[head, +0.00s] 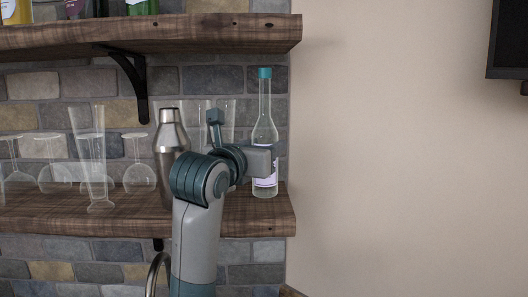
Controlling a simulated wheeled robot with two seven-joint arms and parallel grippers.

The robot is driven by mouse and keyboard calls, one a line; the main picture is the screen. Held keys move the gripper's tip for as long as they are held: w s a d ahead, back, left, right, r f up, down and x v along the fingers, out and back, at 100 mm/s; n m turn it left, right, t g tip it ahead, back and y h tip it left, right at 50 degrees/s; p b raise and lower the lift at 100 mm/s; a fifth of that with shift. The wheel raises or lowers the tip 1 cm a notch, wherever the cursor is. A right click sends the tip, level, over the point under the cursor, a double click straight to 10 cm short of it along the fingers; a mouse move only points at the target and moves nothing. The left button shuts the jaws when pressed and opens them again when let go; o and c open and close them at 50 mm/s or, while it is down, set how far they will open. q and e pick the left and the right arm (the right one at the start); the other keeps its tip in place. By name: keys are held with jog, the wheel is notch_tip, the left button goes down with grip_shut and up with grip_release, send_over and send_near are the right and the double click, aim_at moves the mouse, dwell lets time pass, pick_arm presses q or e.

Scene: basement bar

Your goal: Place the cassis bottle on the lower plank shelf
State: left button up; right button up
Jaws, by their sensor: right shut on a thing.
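The cassis bottle (264,132) is clear, with a teal cap and a pale purple label partly hidden by my gripper. It is upright at the right end of the lower plank shelf (232,219). Its base appears at the shelf's top surface, but I cannot tell whether it touches or hovers just above. My right gripper (262,161) is shut on the bottle at its lower body, reaching in from the left of it. The fingertips are hard to make out against the bottle. My left gripper is not in view.
A steel shaker (171,140) stands left of my arm. A tall glass (95,165) and several stemmed glasses (50,165) fill the shelf's left. The upper shelf (200,33) holds more bottles. The shelf's right edge is close beside the bottle, with bare wall beyond.

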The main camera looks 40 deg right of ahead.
jog(key=shift+f+p, duration=0.45)
jog(key=shift+f, duration=0.45)
jog(key=shift+f, duration=0.15)
jog(key=o, duration=1.3)
